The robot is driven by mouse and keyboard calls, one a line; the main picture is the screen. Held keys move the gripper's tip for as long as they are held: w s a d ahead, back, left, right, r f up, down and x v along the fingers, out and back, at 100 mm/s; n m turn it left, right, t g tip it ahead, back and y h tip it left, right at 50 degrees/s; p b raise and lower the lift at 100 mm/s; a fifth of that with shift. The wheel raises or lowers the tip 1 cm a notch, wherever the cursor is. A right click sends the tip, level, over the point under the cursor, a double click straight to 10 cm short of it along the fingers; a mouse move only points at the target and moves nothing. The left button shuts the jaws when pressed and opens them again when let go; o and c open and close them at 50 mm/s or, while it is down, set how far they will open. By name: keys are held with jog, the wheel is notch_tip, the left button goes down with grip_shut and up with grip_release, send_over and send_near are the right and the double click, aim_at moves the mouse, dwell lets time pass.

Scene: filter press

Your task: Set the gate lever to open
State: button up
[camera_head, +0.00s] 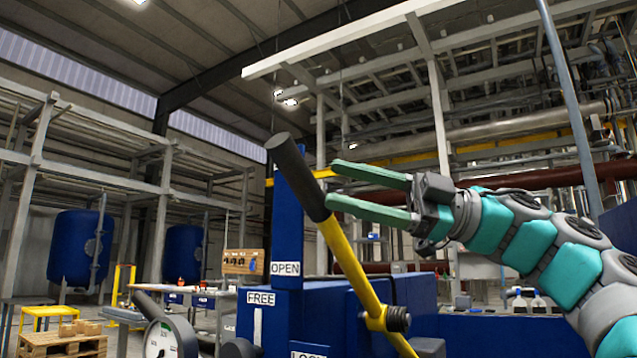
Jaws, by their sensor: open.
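The gate lever is a yellow bar (350,262) with a black grip (298,175) at its top. It leans up and to the left from a pivot knob (397,319) at the lower right. The grip's top crosses in front of a blue upright post (288,228) that carries an "OPEN" label (285,269) at its foot. My gripper (331,184) reaches in from the right with its two green fingers apart and nothing between them. Its fingertips are just right of the grip's lower part in the picture. I cannot tell the depth gap or whether the lower finger touches the grip.
Blue machine housing (395,295) fills the lower middle, with a "FREE" label (261,298) and a partly cut-off "LOCK" label (308,354). A round gauge (162,338) and a second dark handle (152,307) stand at lower left. Tanks, a bench and pallets are farther back.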

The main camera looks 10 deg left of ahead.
aim_at(314, 178)
jog(key=shift+x, duration=2.3)
grip_shut()
